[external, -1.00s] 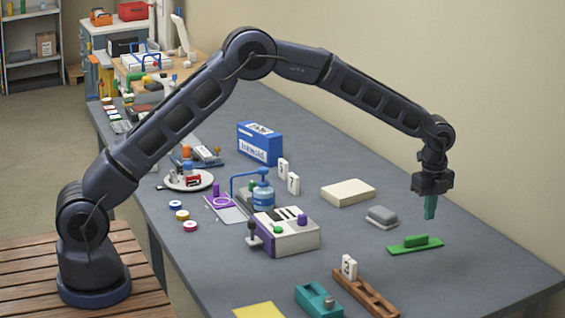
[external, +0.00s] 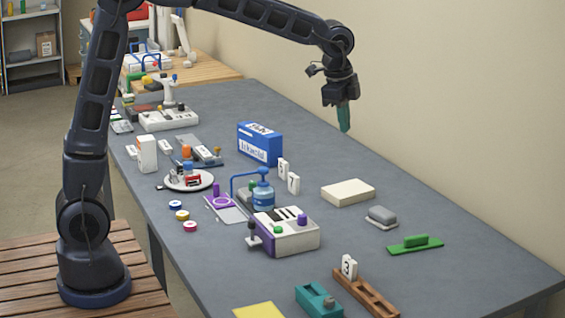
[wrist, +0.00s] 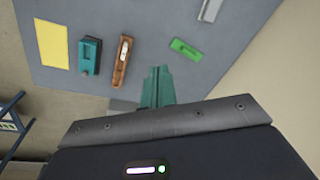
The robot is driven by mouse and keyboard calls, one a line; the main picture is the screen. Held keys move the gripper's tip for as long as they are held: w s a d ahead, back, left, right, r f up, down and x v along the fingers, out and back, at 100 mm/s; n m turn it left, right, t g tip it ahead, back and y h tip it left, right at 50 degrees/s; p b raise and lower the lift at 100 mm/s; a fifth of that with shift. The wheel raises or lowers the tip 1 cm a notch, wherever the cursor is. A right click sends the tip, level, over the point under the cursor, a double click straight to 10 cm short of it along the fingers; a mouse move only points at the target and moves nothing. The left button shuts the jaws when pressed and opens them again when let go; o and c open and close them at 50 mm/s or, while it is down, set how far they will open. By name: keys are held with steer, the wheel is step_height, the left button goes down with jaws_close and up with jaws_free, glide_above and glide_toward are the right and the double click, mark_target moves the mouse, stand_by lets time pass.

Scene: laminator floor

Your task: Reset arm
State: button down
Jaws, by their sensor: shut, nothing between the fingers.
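My gripper (external: 343,117) hangs in the air above the back right part of the grey table (external: 340,235), with its teal fingers pointing down. The fingers are shut and hold nothing. In the wrist view my gripper (wrist: 158,75) shows its teal fingers together over the table edge. My arm rises from its base at the left and bends across the top of the external view, partly out of frame.
Below on the table are a cream block (external: 348,193), a grey block (external: 381,215), a green tool (external: 415,243), a laminator-like machine (external: 288,235) and a blue box (external: 260,144). A wooden holder (external: 372,297) and teal block (external: 318,300) lie in front. A wall (external: 470,90) stands behind.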

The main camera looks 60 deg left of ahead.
steer(key=s+a+r+n+t, duration=0.1)
steer(key=s+a+r+n, duration=0.2)
steer(key=s, duration=0.7)
steer(key=s+a+r+n, duration=0.2)
steer(key=s+a+r, duration=0.1)
steer(key=s, duration=0.7)
steer(key=s+a+f+n, duration=0.2)
steer(key=s+n, duration=0.1)
steer(key=s, duration=0.7)
steer(key=s+a+f+n+t, duration=0.1)
steer(key=s+a+f+n, duration=0.1)
steer(key=s, duration=0.7)
steer(key=shift+s+f+n+t, duration=0.3)
steer(key=shift+s+f+n, duration=0.15)
steer(key=shift+f, duration=0.35)
